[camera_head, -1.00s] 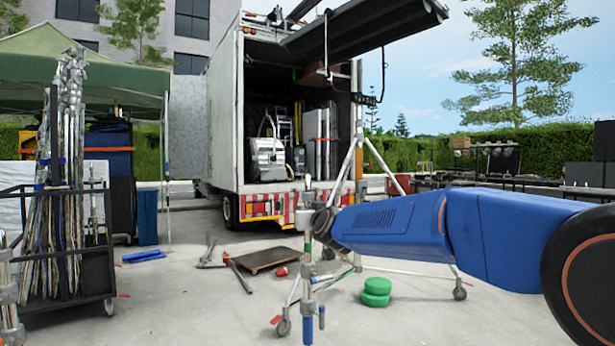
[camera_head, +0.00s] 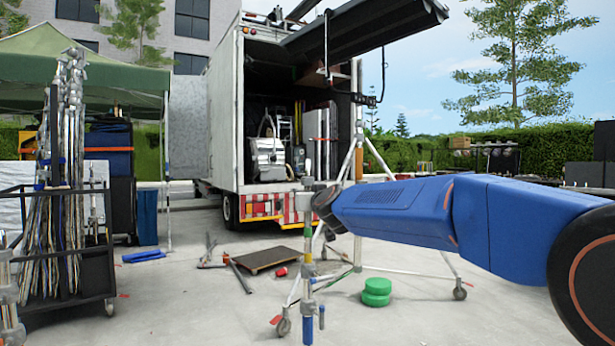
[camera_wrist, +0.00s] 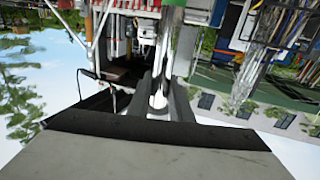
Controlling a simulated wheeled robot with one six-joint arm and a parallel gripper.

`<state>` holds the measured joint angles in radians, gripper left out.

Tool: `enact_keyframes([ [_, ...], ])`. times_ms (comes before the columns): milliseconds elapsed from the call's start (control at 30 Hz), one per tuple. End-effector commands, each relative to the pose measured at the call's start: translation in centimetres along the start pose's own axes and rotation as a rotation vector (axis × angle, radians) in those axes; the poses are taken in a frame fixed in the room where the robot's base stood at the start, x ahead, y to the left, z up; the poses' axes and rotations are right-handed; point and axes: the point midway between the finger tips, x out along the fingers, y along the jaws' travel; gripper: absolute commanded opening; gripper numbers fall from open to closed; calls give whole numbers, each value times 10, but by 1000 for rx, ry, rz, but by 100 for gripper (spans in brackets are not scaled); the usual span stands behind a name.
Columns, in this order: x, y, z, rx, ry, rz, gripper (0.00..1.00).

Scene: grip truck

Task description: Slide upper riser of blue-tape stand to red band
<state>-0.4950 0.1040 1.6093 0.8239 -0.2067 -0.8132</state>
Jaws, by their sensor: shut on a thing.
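The blue-tape stand (camera_head: 308,328) stands upright in front of me, with blue tape low on its column and wheeled legs. Its slim upper riser (camera_head: 309,229) shows yellow and green marks above a grey collar. I cannot make out a red band on it. My gripper (camera_wrist: 161,96) is shut on the silver riser in the wrist view, with a dark finger on each side. In the head view my blue arm reaches in from the right to the column's upper part, and its wrist hides the grip itself.
Green discs (camera_head: 377,291) lie on the ground right of the stand. A flat dolly board (camera_head: 266,260) and loose bars lie behind it. A cart of stands (camera_head: 70,225) is at left. An open truck (camera_head: 228,130) stands behind.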

Motion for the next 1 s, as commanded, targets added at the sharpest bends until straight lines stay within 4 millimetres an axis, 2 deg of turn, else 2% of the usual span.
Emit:
enact_keyframes([
  [1000, -1, 1, -52, 2, 4, 2, 0],
])
